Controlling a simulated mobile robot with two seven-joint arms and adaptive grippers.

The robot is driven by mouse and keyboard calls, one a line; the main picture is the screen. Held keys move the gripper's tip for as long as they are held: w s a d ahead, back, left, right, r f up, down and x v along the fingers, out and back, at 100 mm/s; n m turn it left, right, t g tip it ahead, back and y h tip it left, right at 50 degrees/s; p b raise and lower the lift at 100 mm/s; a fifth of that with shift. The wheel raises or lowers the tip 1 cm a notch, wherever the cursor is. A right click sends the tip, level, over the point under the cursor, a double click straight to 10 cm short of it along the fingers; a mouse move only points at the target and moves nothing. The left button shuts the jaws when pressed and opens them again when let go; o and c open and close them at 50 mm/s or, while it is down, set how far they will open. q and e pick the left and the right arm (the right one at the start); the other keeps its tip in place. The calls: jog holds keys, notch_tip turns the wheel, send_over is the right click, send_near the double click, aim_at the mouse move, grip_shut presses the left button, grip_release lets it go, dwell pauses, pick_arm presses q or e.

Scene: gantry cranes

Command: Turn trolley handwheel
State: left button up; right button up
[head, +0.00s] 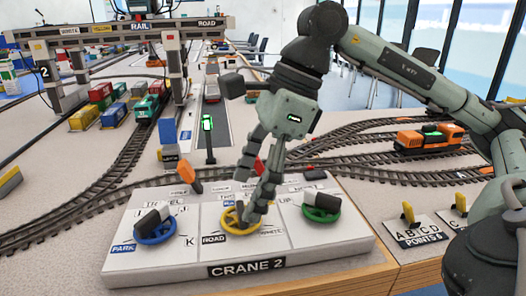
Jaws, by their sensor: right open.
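The crane control panel (330,255), labelled "CRANE 2", stands at the front of the table with three handwheels. The yellow middle handwheel (233,227) is by a "ROAD" label; its section's heading is mostly hidden. The blue handwheel (155,232) is on the left by "PARK", under a partly hidden "TRAVEL". The green handwheel (321,212) is on the right. My right gripper (255,208) points down with its fingertips at the yellow wheel, covering its middle and right part. It is open; contact with the wheel cannot be told. My left gripper is out of view.
A green-lit signal (208,125) stands behind the panel. An orange locomotive (428,138) is at right. Points levers (408,213) stand right of the panel.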

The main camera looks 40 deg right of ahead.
jog(key=v, duration=1)
